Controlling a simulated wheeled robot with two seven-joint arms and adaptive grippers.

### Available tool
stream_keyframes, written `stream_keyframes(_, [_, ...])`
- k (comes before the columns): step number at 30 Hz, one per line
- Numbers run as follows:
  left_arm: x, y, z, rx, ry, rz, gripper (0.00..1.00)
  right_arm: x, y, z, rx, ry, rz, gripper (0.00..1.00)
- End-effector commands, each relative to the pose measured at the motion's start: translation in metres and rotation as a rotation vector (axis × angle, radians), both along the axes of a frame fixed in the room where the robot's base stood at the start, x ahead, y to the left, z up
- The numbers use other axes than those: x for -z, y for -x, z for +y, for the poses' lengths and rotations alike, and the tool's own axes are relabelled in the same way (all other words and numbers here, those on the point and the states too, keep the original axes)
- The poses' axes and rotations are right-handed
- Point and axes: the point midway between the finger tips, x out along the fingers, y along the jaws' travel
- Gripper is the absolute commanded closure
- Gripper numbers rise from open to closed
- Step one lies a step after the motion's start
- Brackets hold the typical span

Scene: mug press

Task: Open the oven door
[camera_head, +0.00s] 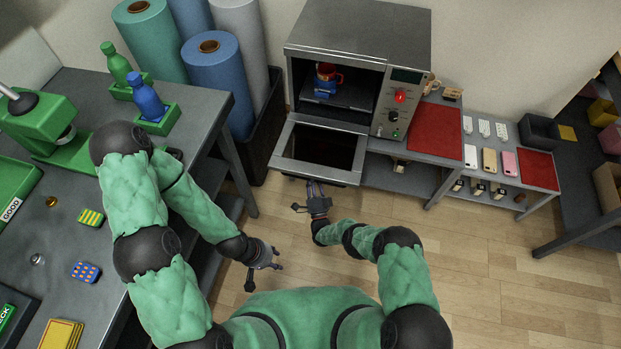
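The oven (408,45) is a grey metal box at the back, with a control panel on its right side. Its door (320,148) is open, folded down to the front, and its dark window faces up. A red and blue mug (326,78) stands inside the oven. My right gripper (313,186) is at the door's front edge, fingers pointing toward the oven. Its fingertips are partly hidden near that edge, so I cannot tell whether they touch it. My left gripper (276,257) is open and empty over the floor, left of the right gripper.
A grey workbench (200,95) with bottles and a green press (45,125) is on the left. Fabric rolls (215,75) stand in a dark bin (262,145) left of the oven. A low table (440,175) with red mats and phones is on the right. The wooden floor is clear.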

Motion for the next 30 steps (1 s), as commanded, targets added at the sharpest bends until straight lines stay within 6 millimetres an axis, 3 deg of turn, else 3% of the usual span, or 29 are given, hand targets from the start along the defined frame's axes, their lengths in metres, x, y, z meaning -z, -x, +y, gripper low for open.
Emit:
stream_keyframes(9, [0.0, 0.0, 0.0, 0.0, 0.0, 0.0, 0.6, -0.001, -0.001, 0.0, -0.003, 0.001, -0.003, 1.0])
stream_keyframes(10, [0.0, 0.0, 0.0, 0.0, 0.0, 0.0, 0.6, -0.001, -0.001, 0.001, -0.003, 0.001, -0.003, 0.74])
stream_keyframes(12, [0.0, 0.0, 0.0, 0.0, 0.0, 0.0, 0.6, -0.001, -0.001, 0.0, -0.002, 0.001, -0.003, 0.54])
stream_keyframes(13, [0.0, 0.0, 0.0, 0.0, 0.0, 0.0, 0.6, -0.001, -0.001, 0.0, -0.002, 0.001, -0.003, 0.51])
stream_keyframes(24, [0.0, 0.0, 0.0, 0.0, 0.0, 0.0, 0.6, 0.0, 0.001, 0.0, -0.001, 0.0, -0.001, 0.51])
stream_keyframes(30, [0.0, 0.0, 0.0, 0.0, 0.0, 0.0, 0.6, 0.011, 0.02, -0.003, 0.001, 0.0, 0.003, 0.51])
